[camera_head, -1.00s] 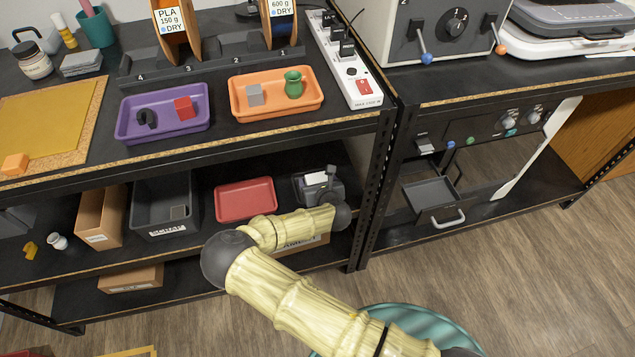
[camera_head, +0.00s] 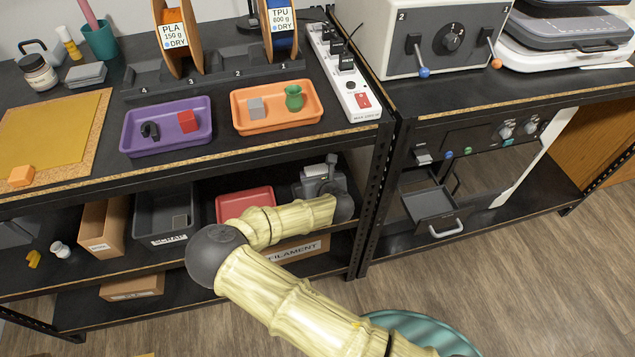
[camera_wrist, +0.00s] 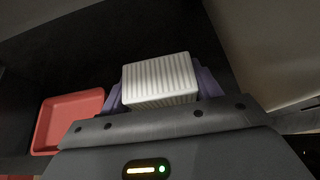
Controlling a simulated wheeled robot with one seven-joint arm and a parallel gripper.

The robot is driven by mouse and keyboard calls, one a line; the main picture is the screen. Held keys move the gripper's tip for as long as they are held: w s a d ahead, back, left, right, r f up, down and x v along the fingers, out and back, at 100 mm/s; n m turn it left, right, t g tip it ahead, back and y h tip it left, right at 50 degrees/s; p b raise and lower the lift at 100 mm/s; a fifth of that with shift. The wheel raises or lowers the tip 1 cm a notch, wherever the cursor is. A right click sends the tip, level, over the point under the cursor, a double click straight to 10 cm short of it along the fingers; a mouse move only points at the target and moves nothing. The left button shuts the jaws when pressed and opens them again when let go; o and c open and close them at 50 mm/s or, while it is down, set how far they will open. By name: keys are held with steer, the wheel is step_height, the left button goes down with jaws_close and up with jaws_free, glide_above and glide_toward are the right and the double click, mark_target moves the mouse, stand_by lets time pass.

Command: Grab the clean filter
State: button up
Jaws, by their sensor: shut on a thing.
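The clean filter, a white pleated block (camera_wrist: 160,80), is between the purple fingers of my gripper (camera_wrist: 165,88) in the wrist view. The fingers are shut on its two sides. In the head view my arm reaches onto the middle shelf, and my gripper (camera_head: 322,180) is at the right end of that shelf, beside the red tray (camera_head: 245,203). The filter itself is hard to make out there. The red tray also shows at the left of the wrist view (camera_wrist: 66,120) and looks empty.
A dark scrap bin (camera_head: 165,238) and a cardboard box (camera_head: 105,228) stand left of the red tray. A filament box (camera_head: 300,248) is below my arm. The upper shelf lies close above, and a black rack post (camera_head: 378,190) is just right of my gripper.

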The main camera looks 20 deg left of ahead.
steer(key=shift+r, duration=0.8)
